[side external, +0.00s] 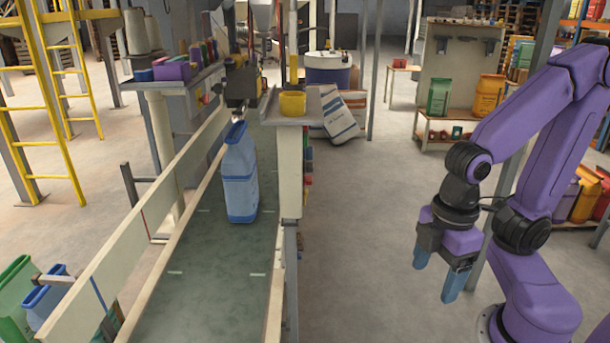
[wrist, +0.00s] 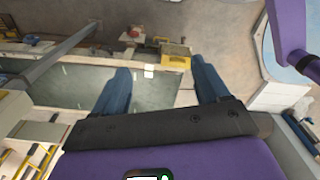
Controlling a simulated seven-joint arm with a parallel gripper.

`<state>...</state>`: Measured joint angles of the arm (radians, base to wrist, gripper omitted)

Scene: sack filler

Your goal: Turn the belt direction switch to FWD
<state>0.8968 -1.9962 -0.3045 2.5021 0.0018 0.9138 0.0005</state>
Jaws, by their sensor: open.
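My gripper (side external: 438,270) hangs at the right with its two blue fingers apart and nothing between them. In the wrist view my gripper (wrist: 160,68) also shows open and empty. The dark green belt (side external: 215,275) runs away from the camera at the left, well apart from my gripper; part of it shows in the wrist view (wrist: 65,90). I cannot make out the direction switch or any FWD mark. Small coloured parts (side external: 308,165) sit on the far-facing side of the belt post, partly hidden. A small red part (wrist: 134,32) shows in the wrist view, too small to identify.
A blue sack (side external: 240,178) stands on the belt under the filler spout (side external: 238,95). A yellow container (side external: 292,104) sits on a ledge beside the belt. White sacks (side external: 340,118) lean behind. A shelf (side external: 445,140) stands at the back. The floor (side external: 355,240) between belt and arm is clear.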

